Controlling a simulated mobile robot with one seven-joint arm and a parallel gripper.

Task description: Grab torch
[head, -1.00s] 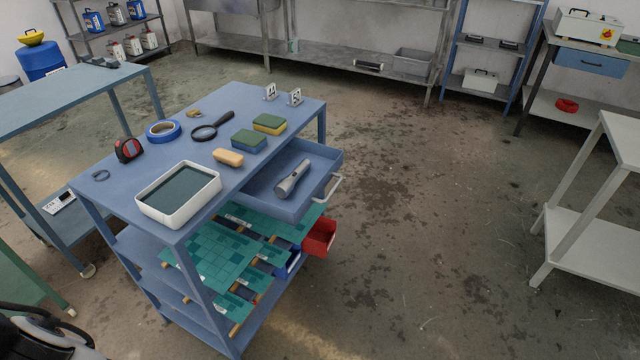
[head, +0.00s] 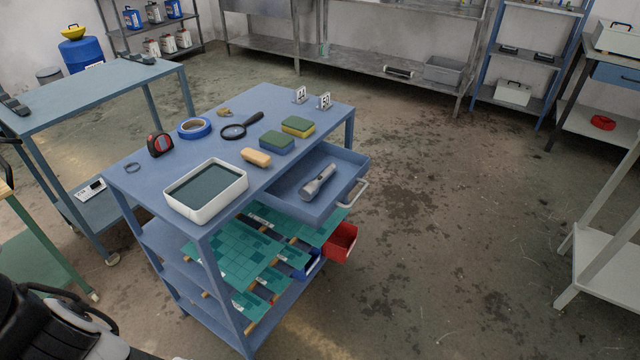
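The torch (head: 317,183) is grey and lies in the open drawer (head: 283,203) of the blue workbench (head: 150,187). It lies at a slant, one end towards the front left and the other towards the back right. Nothing covers it. The drawer is pulled out to the right, with a pale handle (head: 354,194) on its outer face. A dark part of my arm shows at the lower left corner, well apart from the drawer. My gripper is not in view.
On the bench top stand a white tray (head: 206,209), tape measure (head: 160,145), blue tape roll (head: 194,128), magnifying glass (head: 241,126), sponges and an orange-tan block (head: 256,158). Red (head: 341,242) and blue bins stick out below. The floor (head: 430,230) right of the drawer is clear.

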